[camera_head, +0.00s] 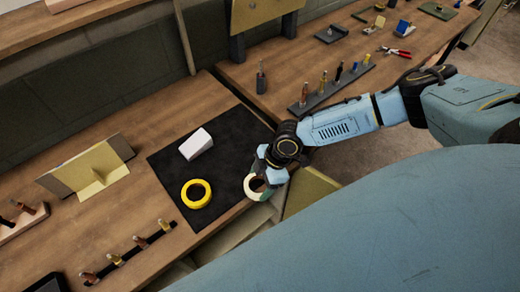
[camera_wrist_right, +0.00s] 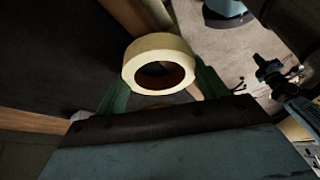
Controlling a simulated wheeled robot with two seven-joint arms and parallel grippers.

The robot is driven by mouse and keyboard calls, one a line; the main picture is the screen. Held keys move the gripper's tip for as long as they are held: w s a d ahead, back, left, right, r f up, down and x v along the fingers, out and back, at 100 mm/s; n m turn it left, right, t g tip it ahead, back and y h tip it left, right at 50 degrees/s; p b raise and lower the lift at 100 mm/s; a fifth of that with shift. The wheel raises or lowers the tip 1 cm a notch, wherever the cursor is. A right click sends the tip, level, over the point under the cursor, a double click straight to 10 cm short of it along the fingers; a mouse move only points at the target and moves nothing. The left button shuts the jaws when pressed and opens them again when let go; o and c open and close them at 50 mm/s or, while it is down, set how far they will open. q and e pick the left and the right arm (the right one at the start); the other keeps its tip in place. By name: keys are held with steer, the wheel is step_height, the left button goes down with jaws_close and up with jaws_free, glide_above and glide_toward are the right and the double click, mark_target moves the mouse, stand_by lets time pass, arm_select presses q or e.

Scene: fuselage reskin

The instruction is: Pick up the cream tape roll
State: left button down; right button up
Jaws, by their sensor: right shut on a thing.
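The cream tape roll (camera_head: 251,187) is at the right front edge of the black mat in the head view. My right gripper (camera_head: 262,180) is shut on it, its wrist just behind and to the right. In the right wrist view the cream tape roll (camera_wrist_right: 160,62) sits between the two green fingers of my right gripper (camera_wrist_right: 155,85), its dark reddish core facing the camera. Whether the roll touches the mat or is lifted is hard to tell. My left gripper does not show.
A yellow tape roll (camera_head: 196,194) and a white wedge-shaped block (camera_head: 196,144) lie on the black mat (camera_head: 220,170). A tool rack (camera_head: 330,92) stands on the right bench, below which my arm passes. Beige folded panels (camera_head: 90,172) stand at left.

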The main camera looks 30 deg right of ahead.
steer(key=o, duration=1.1)
steer(key=shift+c, duration=0.2)
steer(key=v, duration=1.3)
steer(key=shift+r, duration=0.2)
steer(key=shift+d, duration=0.1)
